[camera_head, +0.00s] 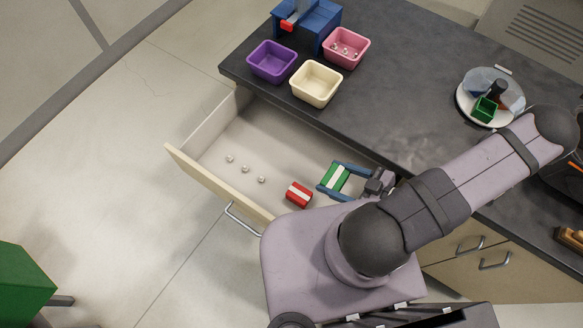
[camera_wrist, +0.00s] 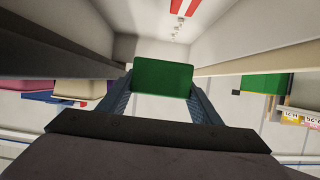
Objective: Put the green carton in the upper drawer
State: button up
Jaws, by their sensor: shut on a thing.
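The green carton (camera_head: 335,179) has a white band and is held between the two blue fingers of my gripper (camera_head: 334,181). In the wrist view the green carton (camera_wrist: 162,77) shows its plain green face between the fingertips of my gripper (camera_wrist: 162,84). The upper drawer (camera_head: 222,178) is pulled open, and the carton shows over its right part. I cannot tell whether the carton touches the drawer floor. A red carton (camera_head: 299,194) with a white band lies in the drawer, left of and nearer than the green one. Several small silver balls (camera_head: 246,170) lie further left.
On the dark counter (camera_head: 390,100) behind the drawer stand a purple bin (camera_head: 271,61), a cream bin (camera_head: 316,83) and a pink bin (camera_head: 346,47). A round tray (camera_head: 466,108) holds a small green box. The drawer's left part has free floor.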

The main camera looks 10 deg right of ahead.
jog(key=shift+s+a, duration=0.1)
jog(key=shift+s, duration=0.2)
notch_tip(320, 180, down, 6)
jog(key=b, duration=0.6)
jog(key=shift+f, duration=0.15)
jog(key=shift+f, duration=0.1)
notch_tip(320, 180, down, 4)
jog(key=b, duration=0.3)
jog(key=shift+r+b, duration=0.2)
jog(key=shift+b, duration=0.15)
